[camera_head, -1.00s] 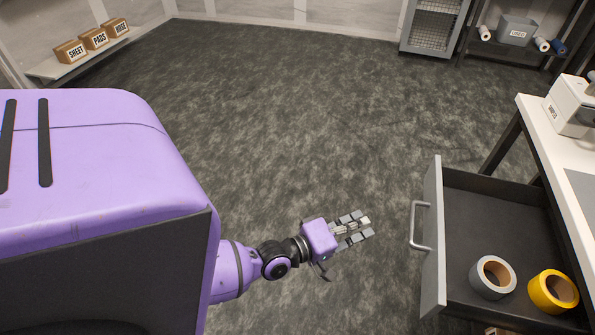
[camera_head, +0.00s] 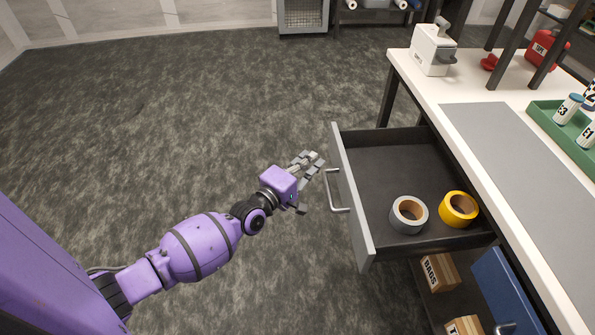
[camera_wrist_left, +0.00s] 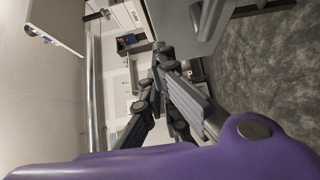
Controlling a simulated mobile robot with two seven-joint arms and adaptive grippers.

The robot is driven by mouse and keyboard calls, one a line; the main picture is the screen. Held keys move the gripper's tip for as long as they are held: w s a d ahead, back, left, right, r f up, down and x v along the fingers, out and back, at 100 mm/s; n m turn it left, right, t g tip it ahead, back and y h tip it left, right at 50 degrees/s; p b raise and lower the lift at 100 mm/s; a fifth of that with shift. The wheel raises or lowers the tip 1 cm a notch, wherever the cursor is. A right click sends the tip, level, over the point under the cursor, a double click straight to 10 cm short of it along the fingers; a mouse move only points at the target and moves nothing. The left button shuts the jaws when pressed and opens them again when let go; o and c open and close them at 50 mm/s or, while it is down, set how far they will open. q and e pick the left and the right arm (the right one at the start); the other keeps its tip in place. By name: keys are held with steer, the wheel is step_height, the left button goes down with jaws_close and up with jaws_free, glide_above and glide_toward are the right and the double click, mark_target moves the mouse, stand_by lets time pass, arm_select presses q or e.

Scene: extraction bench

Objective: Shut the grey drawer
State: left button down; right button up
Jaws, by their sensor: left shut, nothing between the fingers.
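The grey drawer (camera_head: 352,200) stands pulled out from under the white-topped bench in the head view. Its metal bar handle (camera_head: 337,191) faces left, towards my left gripper. A grey tape roll (camera_head: 397,217) and a yellow tape roll (camera_head: 446,212) lie inside it. My left gripper (camera_head: 314,160) is shut and empty. It is just left of the drawer front, near the handle's far end; whether it touches the front I cannot tell. Its closed fingers also show in the left wrist view (camera_wrist_left: 160,62). My right gripper is not in view.
The bench top (camera_head: 430,93) carries a white device (camera_head: 432,52), a grey mat (camera_head: 520,160) and a green tray (camera_head: 548,115) with labelled bottles. Below the drawer are small cardboard boxes (camera_head: 432,276) and a blue panel (camera_head: 505,285). The floor to the left is clear.

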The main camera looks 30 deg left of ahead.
mark_target(325, 171)
arm_select(q)
steer(key=shift+w+d+p, duration=0.15)
steer(key=shift+w+d, duration=0.45)
steer(key=shift+d, duration=0.25)
steer(key=shift+w+d+p, duration=0.15)
steer(key=shift+w+d, duration=0.4)
steer(key=shift+d, duration=0.3)
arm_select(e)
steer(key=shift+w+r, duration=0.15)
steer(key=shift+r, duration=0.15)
arm_select(q)
steer(key=shift+d, duration=0.1)
